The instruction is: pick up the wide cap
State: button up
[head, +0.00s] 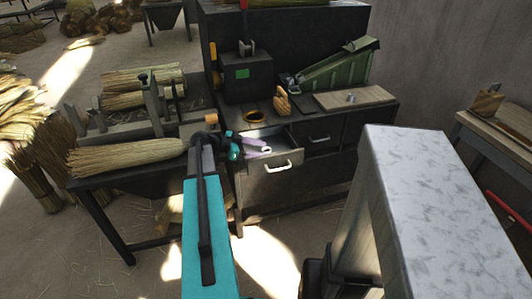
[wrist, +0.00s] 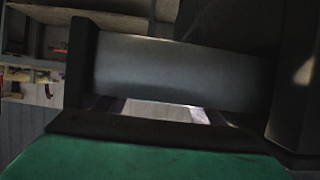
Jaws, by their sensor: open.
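I cannot make out a wide cap for certain in either view. A round brass-coloured piece (head: 254,116) with a dark middle lies on the bench top, and a small grey piece (head: 351,97) stands on a wooden board; both are too small to name surely. My gripper (head: 235,147) is small and partly hidden by my wrist in the head view. It is open, at the left end of a pulled-out drawer (head: 270,166), with nothing seen in it. Purple and white items (head: 258,148) lie in that drawer. The wrist view is dark, filled by a grey bar and a green surface.
The dark bench (head: 310,118) carries a black box (head: 246,76), a green ribbed bin (head: 337,68) and the wooden board (head: 362,98). A straw bundle (head: 125,155) lies on the left table. A wooden table (head: 508,135) stands at right.

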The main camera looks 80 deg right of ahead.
aim_at(262, 150)
jog(key=shift+c, duration=0.3)
jog(key=c, duration=1.1)
jog(key=shift+r, duration=0.15)
jog(key=shift+r+b, duration=0.45)
jog(key=shift+r, duration=4.45)
